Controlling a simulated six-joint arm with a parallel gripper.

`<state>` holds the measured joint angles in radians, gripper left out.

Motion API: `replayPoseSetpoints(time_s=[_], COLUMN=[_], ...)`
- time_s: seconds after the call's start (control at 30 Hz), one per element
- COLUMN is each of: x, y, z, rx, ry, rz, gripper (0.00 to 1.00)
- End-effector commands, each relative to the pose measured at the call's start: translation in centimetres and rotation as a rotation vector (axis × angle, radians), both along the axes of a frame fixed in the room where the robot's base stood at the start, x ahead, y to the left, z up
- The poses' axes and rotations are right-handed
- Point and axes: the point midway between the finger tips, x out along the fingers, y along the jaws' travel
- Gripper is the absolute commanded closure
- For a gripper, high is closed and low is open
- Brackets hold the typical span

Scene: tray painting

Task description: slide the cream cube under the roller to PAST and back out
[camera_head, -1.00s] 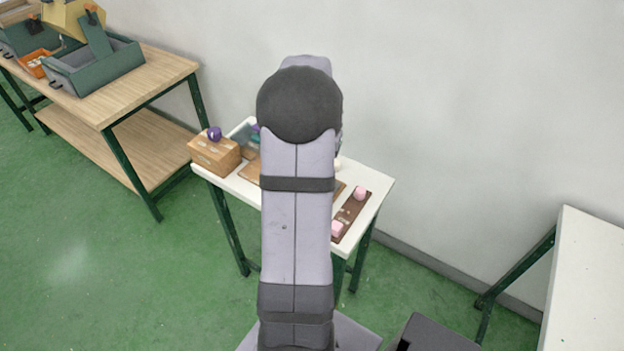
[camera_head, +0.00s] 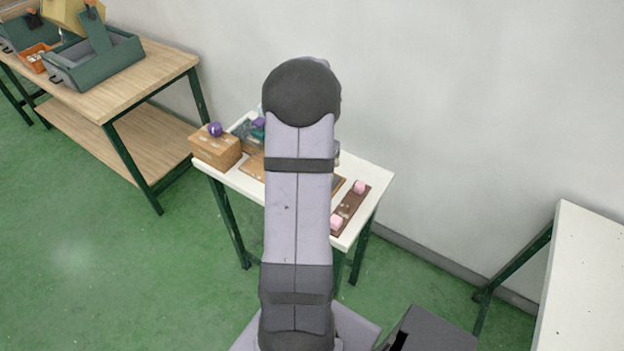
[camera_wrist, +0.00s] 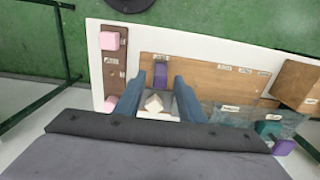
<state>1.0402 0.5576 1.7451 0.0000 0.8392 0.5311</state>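In the wrist view, a cream cube (camera_wrist: 154,103) sits between the two fingers of my gripper (camera_wrist: 157,88), on a pale patch at the near edge of the wooden board (camera_wrist: 205,76). The fingers stand apart, one on each side of the cube, with visible gaps. My gripper looks open; I cannot tell its height over the cube. A purple piece (camera_wrist: 160,74), possibly the roller, is on the board just beyond the cube. Small labels lie on the board, too small to read. In the head view my arm hides the cube and gripper.
A dark brown strip (camera_wrist: 122,70) with pink cubes (camera_wrist: 109,40) lies left of the board in the wrist view. A teal tray (camera_wrist: 222,113) with teal and purple pieces is at right. A wooden box (camera_head: 218,150) with a purple ball on top stands at the white table's left.

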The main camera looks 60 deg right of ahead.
Motion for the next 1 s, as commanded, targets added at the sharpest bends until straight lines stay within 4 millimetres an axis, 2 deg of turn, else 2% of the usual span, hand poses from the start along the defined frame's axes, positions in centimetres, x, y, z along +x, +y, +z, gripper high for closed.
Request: replayPoseSetpoints(time_s=[0.2,0.53,0.57,0.7,1.0], x=[0.0,0.0,0.0,0.0,0.4], y=[0.0,0.0,0.0,0.0,0.0], z=[-1.8,-2.2,-2.2,-2.2,-2.2], rx=[0.001,0.0,0.0,0.0,0.0], ry=[0.001,0.0,0.0,0.0,0.0], rz=[0.0,0.001,0.001,0.001,0.001], gripper=[0.64,0.64,0.66,1.0,1.0])
